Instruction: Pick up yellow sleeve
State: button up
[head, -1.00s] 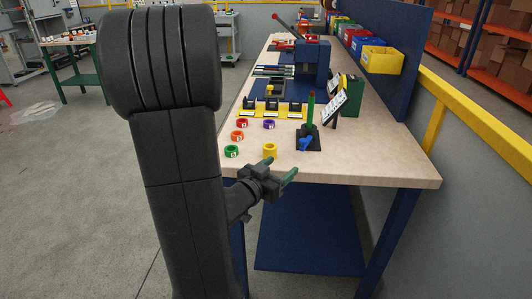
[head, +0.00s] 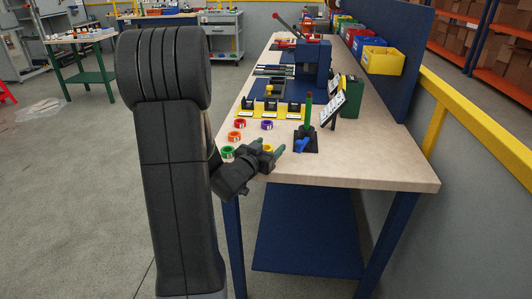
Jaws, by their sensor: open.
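The yellow sleeve (head: 267,148) stands near the front left of the workbench, partly hidden behind my gripper. The gripper holds nothing that I can see.
Green (head: 227,152), orange (head: 234,137), red (head: 239,123) and purple (head: 267,125) rings lie close by on the workbench (head: 370,165). A black stand with a green post (head: 307,112) and a blue piece (head: 302,146) is to the right. The front right of the bench is clear.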

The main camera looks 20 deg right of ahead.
jog(key=shift+w+d, duration=0.1)
jog(key=shift+d, duration=0.1)
jog(key=c, duration=1)
jog(key=shift+c, duration=0.2)
